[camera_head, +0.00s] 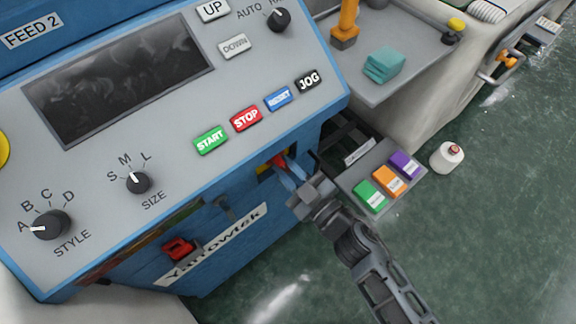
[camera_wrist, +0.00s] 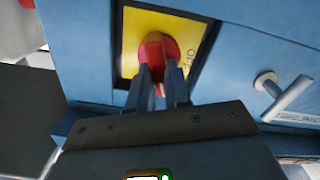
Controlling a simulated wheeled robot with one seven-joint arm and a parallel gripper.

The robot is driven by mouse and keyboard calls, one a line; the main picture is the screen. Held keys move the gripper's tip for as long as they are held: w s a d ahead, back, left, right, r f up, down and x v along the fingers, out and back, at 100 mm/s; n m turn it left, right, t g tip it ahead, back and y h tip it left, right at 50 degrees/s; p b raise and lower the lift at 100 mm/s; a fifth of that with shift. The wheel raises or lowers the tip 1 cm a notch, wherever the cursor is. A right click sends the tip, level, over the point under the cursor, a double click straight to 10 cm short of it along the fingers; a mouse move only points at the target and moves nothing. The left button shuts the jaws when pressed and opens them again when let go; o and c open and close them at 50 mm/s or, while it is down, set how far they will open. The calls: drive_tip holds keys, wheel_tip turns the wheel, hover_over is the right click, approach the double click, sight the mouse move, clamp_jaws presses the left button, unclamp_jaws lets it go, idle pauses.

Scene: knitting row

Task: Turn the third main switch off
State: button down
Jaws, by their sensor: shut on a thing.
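A main switch with a red handle (camera_wrist: 155,46) sits on a yellow plate (camera_wrist: 131,42) in the side of the blue machine. In the wrist view, my gripper (camera_wrist: 160,78) has both fingers closed on the red handle. Dark marks on the plate's right part are too small to read surely. In the head view, the red handle (camera_head: 278,161) and yellow plate (camera_head: 264,169) show below the STOP and RESET buttons, partly hidden by my gripper (camera_head: 286,171). The handle's exact angle is hard to tell behind the fingers.
The control panel (camera_head: 170,140) overhangs just above my gripper. A grey T-shaped handle (camera_wrist: 283,95) is right of the switch in the wrist view. A tray (camera_head: 345,180) with green, orange and purple boxes is close right. A yarn cone (camera_head: 446,158) stands on the green floor.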

drive_tip(key=n, duration=0.3)
drive_tip(key=shift+f+n, duration=0.1)
drive_tip(key=shift+n, duration=0.2)
drive_tip(key=n+b, duration=0.1)
drive_tip(key=n, duration=0.2)
drive_tip(key=shift+a+f+n, duration=0.1)
drive_tip(key=shift+a+n, duration=0.05)
drive_tip(key=shift+n, duration=0.25)
drive_tip(key=n+b, duration=0.1)
drive_tip(key=n, duration=0.4)
drive_tip(key=shift+s+f+n, duration=0.1)
drive_tip(key=shift+f+n, duration=0.05)
drive_tip(key=shift+n, duration=0.55)
drive_tip(key=c, duration=1.1)
unclamp_jaws()
drive_tip(key=shift+o, duration=0.2)
drive_tip(key=b+v, duration=0.1)
drive_tip(key=v, duration=0.6)
drive_tip(key=shift+s+d, duration=0.2)
drive_tip(key=shift+s, duration=0.15)
